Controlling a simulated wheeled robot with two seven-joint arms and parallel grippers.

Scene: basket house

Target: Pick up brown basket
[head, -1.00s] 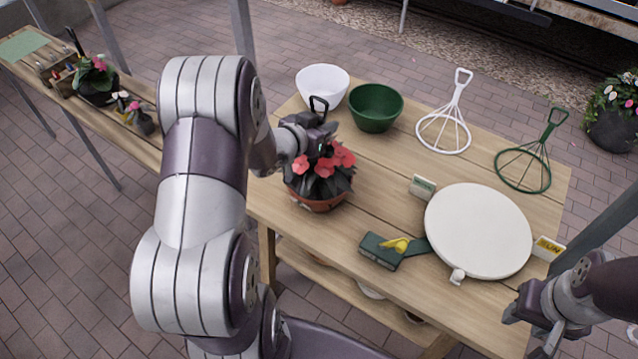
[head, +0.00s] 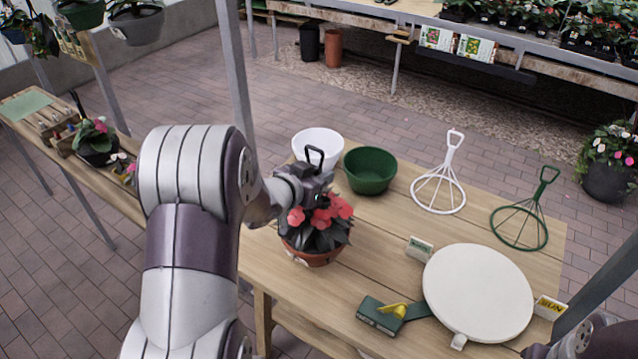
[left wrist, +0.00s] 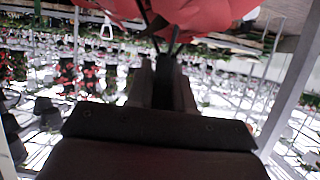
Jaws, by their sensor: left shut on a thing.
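The brown basket (head: 318,259) is a round terracotta-brown pot with dark leaves and red flowers, near the left end of the wooden table. It looks upright. Its black hanger hook rises above my left gripper (head: 318,190). My left gripper is shut on the hanger, just above the flowers. In the left wrist view the closed fingers (left wrist: 163,85) hold thin dark hanger wires, with red petals beyond them. I cannot tell whether the pot's base touches the table. My right gripper (head: 540,350) is partly cut off at the bottom right; its jaws are unclear.
On the table (head: 380,245) are a white bowl (head: 312,140) and green bowl (head: 370,172) behind the basket. A white hanger (head: 438,190), a green hanger (head: 520,225), a round white disc (head: 478,290) and a green box (head: 380,317) are to the right.

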